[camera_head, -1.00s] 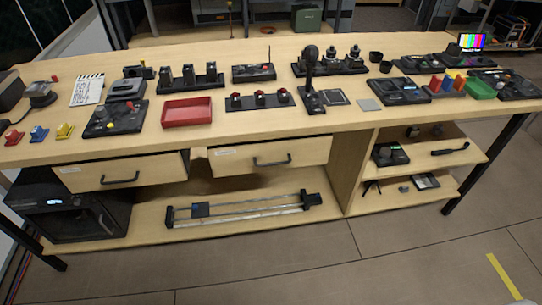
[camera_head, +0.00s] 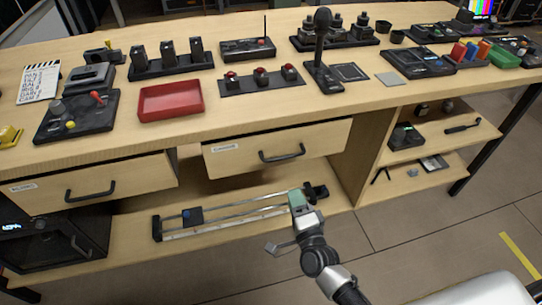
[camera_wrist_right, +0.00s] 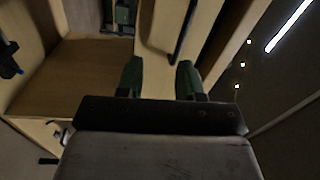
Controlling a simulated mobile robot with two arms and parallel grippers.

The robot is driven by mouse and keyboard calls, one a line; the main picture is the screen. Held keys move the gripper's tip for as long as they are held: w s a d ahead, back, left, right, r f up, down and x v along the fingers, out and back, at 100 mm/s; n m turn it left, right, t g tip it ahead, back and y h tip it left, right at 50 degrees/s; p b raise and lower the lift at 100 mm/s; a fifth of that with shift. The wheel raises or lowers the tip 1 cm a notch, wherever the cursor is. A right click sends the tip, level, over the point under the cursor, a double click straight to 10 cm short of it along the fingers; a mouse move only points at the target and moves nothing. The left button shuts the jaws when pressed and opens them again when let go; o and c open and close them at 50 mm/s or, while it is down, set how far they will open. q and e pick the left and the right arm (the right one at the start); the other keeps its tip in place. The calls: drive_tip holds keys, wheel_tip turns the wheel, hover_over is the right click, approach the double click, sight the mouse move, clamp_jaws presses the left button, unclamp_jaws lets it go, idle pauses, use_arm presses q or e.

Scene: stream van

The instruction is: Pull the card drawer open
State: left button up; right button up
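Two wooden drawers hang under the table top. The right drawer (camera_head: 235,158) has a dark bar handle (camera_head: 282,152) and a small white label (camera_head: 225,147); the left drawer (camera_head: 130,183) has a similar handle (camera_head: 91,192) and label. The label text is too small to read surely, so I cannot tell which is the card drawer. Both fronts look shut. My right gripper (camera_head: 299,198) is below and in front of the right drawer's handle, apart from it. In the right wrist view, the gripper (camera_wrist_right: 160,78) is open and empty, with a dark handle (camera_wrist_right: 186,30) beyond its fingers. My left gripper is out of view.
Below the drawers, a shelf holds a long rail slider (camera_head: 235,213) behind my right gripper. Open shelves (camera_head: 440,137) with small gear stand to the right. A red tray (camera_head: 170,101) and many devices cover the table top. Floor in front is clear.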

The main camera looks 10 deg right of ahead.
sight(284, 156)
drive_tip(key=shift+m+t+h, duration=0.3)
drive_tip(key=shift+m+t, duration=0.3)
drive_tip(key=shift+m, duration=0.2)
drive_tip(key=w+r, duration=0.1)
drive_tip(key=w, duration=0.2)
drive_tip(key=w+r, duration=0.2)
drive_tip(key=w, duration=0.2)
drive_tip(key=w+r, duration=0.2)
drive_tip(key=w, duration=0.2)
drive_tip(key=shift+w+a, duration=0.15)
drive_tip(key=shift+w, duration=0.1)
clamp_jaws()
